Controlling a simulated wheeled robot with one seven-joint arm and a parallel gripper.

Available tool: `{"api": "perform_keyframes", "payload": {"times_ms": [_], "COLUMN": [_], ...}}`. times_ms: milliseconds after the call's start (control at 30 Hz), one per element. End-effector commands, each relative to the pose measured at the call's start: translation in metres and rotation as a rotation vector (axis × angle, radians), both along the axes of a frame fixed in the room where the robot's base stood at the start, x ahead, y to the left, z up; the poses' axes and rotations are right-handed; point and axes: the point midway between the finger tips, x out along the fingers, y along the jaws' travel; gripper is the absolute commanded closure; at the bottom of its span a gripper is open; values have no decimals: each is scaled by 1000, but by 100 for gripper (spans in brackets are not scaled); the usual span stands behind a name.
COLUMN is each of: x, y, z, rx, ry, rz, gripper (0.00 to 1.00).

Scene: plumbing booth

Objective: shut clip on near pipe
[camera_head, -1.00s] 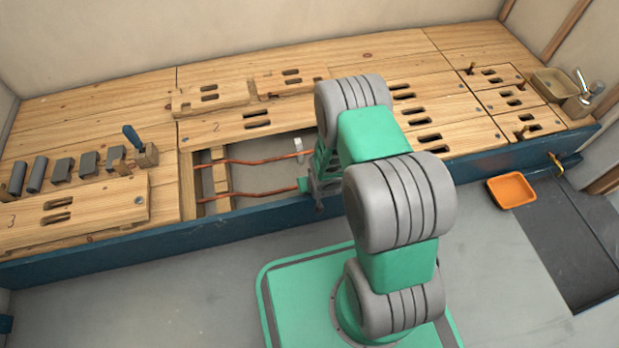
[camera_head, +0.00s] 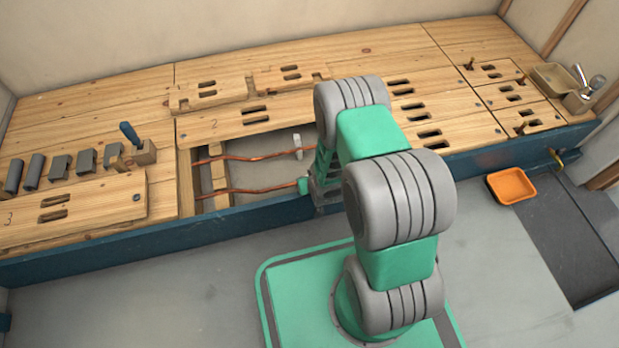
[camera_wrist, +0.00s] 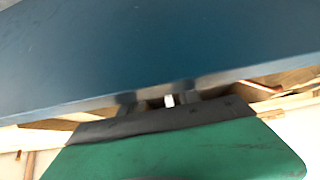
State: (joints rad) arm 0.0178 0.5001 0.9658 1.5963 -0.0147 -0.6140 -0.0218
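The near copper pipe (camera_head: 245,191) runs along the front of the open bay in the bench. Its right end goes behind my arm, and no clip on it can be made out in the head view. A white clip (camera_head: 298,146) stands upright at the right of the far pipe (camera_head: 240,157). My gripper is mostly hidden behind my arm in the head view, low by the bay's front edge. In the wrist view my gripper (camera_wrist: 160,98) shows two dark fingers apart, with a small white piece (camera_wrist: 169,100) seen between them. I cannot tell whether they touch it.
The blue front rail (camera_head: 100,250) of the bench lies close to my gripper and fills the upper wrist view. Wooden covers (camera_head: 250,121) lie around the bay. An orange tray (camera_head: 511,186) is at the right. Grey blocks (camera_head: 60,166) stand at the left.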

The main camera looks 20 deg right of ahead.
Motion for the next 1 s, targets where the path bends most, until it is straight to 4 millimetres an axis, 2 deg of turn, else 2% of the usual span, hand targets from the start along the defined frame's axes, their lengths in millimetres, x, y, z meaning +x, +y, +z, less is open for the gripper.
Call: {"api": "perform_keyframes", "payload": {"times_ms": [300, 600, 700, 1000], "x": [-1, -37, -46, -50], "y": [0, 0, 0, 0], "z": [4, 51, 60, 60], "rx": [-1, -1, -1, -1], "ry": [-1, 0, -1, -1], "rz": [-1, -1, -1, -1], "gripper": [58, 58, 58, 58]}}
